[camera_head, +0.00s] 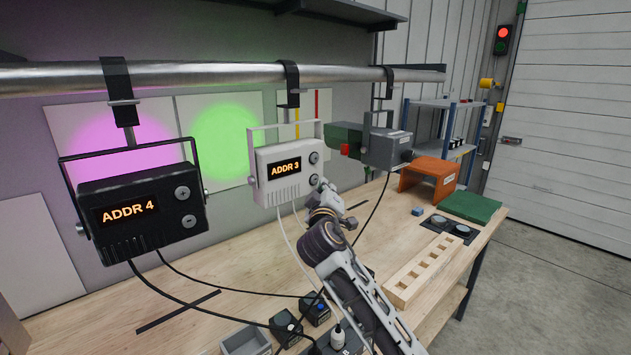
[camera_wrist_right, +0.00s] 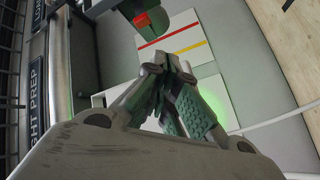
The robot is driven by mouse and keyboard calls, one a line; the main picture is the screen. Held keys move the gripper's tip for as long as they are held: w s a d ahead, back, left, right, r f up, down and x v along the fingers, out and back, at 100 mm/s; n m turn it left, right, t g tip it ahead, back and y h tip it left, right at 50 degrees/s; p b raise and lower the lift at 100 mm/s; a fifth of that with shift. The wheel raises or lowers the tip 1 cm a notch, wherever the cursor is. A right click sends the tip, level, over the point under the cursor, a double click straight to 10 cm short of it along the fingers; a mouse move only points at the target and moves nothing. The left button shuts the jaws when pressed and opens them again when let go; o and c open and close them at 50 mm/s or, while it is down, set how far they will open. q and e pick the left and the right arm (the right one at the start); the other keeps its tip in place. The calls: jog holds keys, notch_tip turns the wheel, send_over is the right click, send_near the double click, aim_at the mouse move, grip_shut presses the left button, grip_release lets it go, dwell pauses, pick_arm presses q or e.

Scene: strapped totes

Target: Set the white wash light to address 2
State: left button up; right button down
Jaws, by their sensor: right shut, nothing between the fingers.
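The white wash light (camera_head: 286,188) hangs from the pipe in the middle of the head view. Its display (camera_head: 285,169) reads "ADDR 3" in orange. Two round buttons, an upper one (camera_head: 314,157) and a lower one (camera_head: 314,180), sit at the right of its face. My right gripper (camera_head: 325,189) is just right of and below the lower button; I cannot tell whether it touches. Its fingers are shut and empty, meeting at a point in the right wrist view (camera_wrist_right: 168,62). My left gripper is not in view.
A black light (camera_head: 140,215) reading "ADDR 4" hangs at left, and a grey-green light (camera_head: 385,147) with a red part hangs at right. Cables drop to the wooden bench (camera_head: 225,270). An orange stand (camera_head: 428,182), a green box (camera_head: 470,207) and a slotted wooden block (camera_head: 422,272) stand at right.

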jog(key=shift+s+d, duration=0.1)
jog(key=shift+d, duration=0.05)
dwell(0.3)
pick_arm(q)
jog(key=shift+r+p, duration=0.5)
pick_arm(e)
jog(key=shift+s+d, duration=1.75)
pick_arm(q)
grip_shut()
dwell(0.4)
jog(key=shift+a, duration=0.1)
